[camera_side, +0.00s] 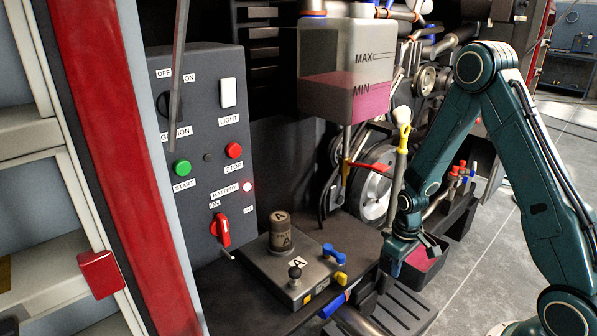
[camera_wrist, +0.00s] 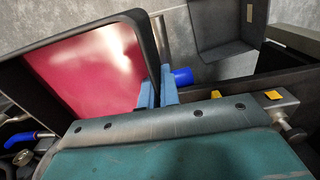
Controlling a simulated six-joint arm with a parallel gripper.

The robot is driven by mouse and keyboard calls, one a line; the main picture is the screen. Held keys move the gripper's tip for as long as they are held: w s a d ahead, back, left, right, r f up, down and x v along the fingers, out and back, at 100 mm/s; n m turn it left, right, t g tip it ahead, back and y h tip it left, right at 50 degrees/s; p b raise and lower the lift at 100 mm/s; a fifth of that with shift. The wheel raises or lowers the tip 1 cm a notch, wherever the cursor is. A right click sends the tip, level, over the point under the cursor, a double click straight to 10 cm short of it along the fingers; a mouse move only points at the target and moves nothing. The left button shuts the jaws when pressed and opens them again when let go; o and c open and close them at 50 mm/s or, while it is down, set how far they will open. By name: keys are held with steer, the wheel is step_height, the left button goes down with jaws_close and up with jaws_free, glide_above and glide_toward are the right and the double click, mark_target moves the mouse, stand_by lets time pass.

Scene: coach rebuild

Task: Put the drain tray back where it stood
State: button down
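The drain tray (camera_side: 456,245) is a black, deep tray with pink-red liquid in it, at the right of the engine bay in the side view. It fills the upper left of the wrist view, where the liquid (camera_wrist: 90,68) lies inside its dark rim. My gripper (camera_side: 399,262) is at the tray's near left end, pointing down. In the wrist view its two blue fingers (camera_wrist: 157,94) stand close together on either side of the tray's rim, shut on it. The tray's underside is hidden, so I cannot tell whether it touches the floor.
A black slatted grate (camera_side: 405,305) lies on the floor in front. A bench with a grey valve block (camera_side: 292,268) is left of my gripper. A reservoir (camera_side: 345,70) and hoses hang above. A blue cylinder (camera_wrist: 183,77) is close by my fingers. Grey floor is free at right.

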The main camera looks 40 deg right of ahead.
steer(key=shift+w, duration=0.15)
glide_toward(343, 243)
steer(key=s+a, duration=0.1)
steer(key=a, duration=0.1)
steer(key=s+a+f, duration=0.1)
steer(key=s+a, duration=0.1)
steer(key=shift+s+a+f, duration=0.1)
steer(key=shift+a, duration=0.1)
stand_by(0.4)
steer(key=shift+f, duration=1.75)
steer(key=shift+f, duration=0.15)
steer(key=c, duration=1.6)
jaws_free()
steer(key=shift+s+f, duration=0.1)
steer(key=shift+c, duration=0.2)
step_height(343, 243, up, 8)
